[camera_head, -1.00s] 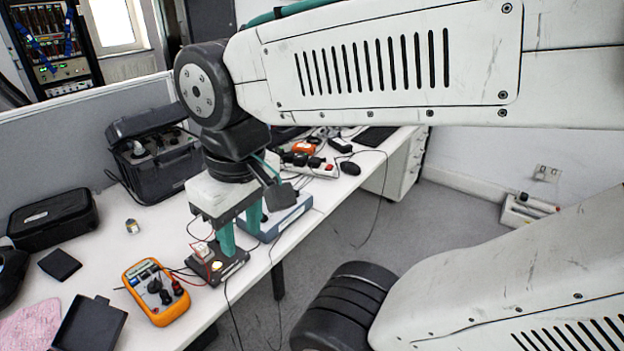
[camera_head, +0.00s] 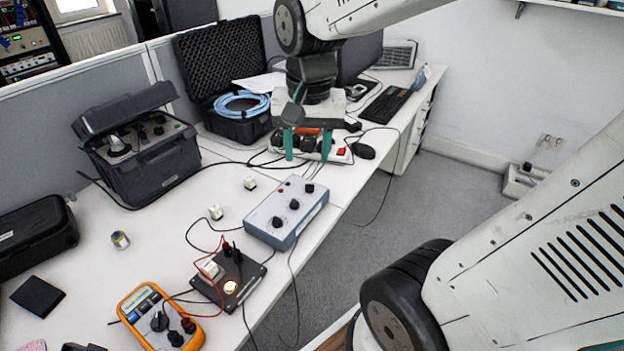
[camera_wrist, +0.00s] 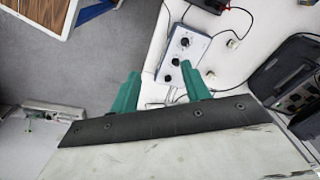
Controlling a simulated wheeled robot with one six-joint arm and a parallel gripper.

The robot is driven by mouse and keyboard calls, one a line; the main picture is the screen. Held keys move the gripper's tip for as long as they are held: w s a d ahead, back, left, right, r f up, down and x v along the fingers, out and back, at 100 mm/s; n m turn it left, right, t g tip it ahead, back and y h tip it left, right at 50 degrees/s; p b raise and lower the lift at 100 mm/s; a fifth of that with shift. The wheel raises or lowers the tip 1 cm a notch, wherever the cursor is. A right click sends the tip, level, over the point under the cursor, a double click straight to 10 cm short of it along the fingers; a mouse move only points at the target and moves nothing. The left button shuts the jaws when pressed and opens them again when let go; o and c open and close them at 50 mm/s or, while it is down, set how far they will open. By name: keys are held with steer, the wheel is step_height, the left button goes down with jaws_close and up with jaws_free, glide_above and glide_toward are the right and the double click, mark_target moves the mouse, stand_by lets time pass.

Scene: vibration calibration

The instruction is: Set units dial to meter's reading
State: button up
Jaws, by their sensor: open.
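A blue-grey box (camera_head: 286,212) with three black dials lies on the white table near its front edge. The dials are a front-left dial (camera_head: 277,221), a middle dial (camera_head: 294,204) and a back-right dial (camera_head: 310,188). I cannot tell their settings or which is the units dial. The orange meter (camera_head: 158,318) lies at the lower left; its reading is too small to make out. My gripper (camera_head: 307,145) is open and empty, above the table beyond the box. In the wrist view, the box (camera_wrist: 180,54) shows ahead of my gripper's fingers (camera_wrist: 159,70).
A black board (camera_head: 233,279) with wires and a lit round part sits between the meter and the box. A power strip (camera_head: 340,154) lies behind my gripper. Black cases stand along the partition. Two small white blocks (camera_head: 250,183) lie left of the box.

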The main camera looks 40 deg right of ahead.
steer(key=w+d+f+m, duration=0.4)
steer(key=w+m, duration=0.1)
steer(key=w, duration=0.2)
steer(key=m, duration=1)
glide_toward(310, 187)
steer(key=shift+w+d+f+g, duration=0.2)
steer(key=shift+w+g, duration=0.2)
steer(key=shift+w, duration=0.15)
step_height(310, 187, down, 7)
steer(key=shift+r, duration=0.1)
steer(key=shift+f, duration=0.4)
steer(key=c, duration=1)
